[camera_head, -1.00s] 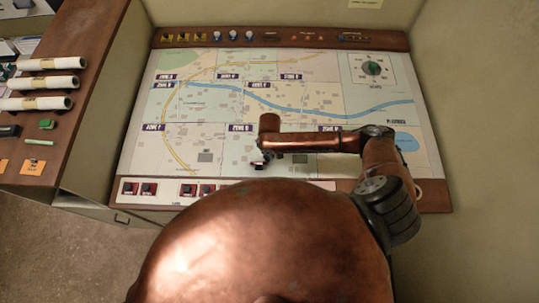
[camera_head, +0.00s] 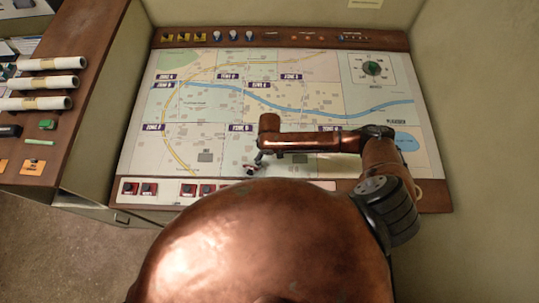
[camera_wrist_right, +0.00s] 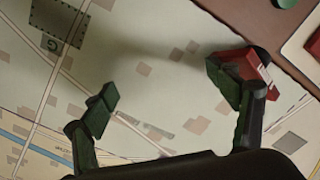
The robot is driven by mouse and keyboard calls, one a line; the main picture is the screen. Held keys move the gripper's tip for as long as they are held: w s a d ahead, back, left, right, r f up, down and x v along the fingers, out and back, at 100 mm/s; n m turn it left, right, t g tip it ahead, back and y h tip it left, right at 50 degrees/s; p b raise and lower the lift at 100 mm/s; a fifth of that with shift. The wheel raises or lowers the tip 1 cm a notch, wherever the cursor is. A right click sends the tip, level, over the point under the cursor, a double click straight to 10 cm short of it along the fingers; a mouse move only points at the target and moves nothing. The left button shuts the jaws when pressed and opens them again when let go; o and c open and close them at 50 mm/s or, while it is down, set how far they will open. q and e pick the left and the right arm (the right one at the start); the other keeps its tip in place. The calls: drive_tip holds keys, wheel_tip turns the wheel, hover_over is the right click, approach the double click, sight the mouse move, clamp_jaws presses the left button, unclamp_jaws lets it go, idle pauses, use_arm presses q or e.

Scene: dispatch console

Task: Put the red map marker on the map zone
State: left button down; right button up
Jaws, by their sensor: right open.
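A small red block with a pale stripe, which looks like the red map marker (camera_wrist_right: 262,70), shows in the right wrist view just behind and against the right-hand finger. I cannot tell whether it touches that finger. My right gripper (camera_wrist_right: 168,95) is open low over the map, with a wide gap of bare map between its fingers. In the head view the right gripper (camera_head: 253,168) is small, over the lower middle of the map board (camera_head: 205,110), near its front edge. The finger partly hides the marker. My left gripper is not in view.
Dark buttons on red bases (camera_head: 149,188) line the console's front edge. Knobs and switches (camera_head: 232,36) run along the back, and a round dial (camera_head: 372,68) sits at upper right. Rolled papers (camera_head: 45,83) lie on the left side desk. Most of the map is clear.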

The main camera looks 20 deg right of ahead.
wheel_tip(320, 180, up, 12)
idle(0.7)
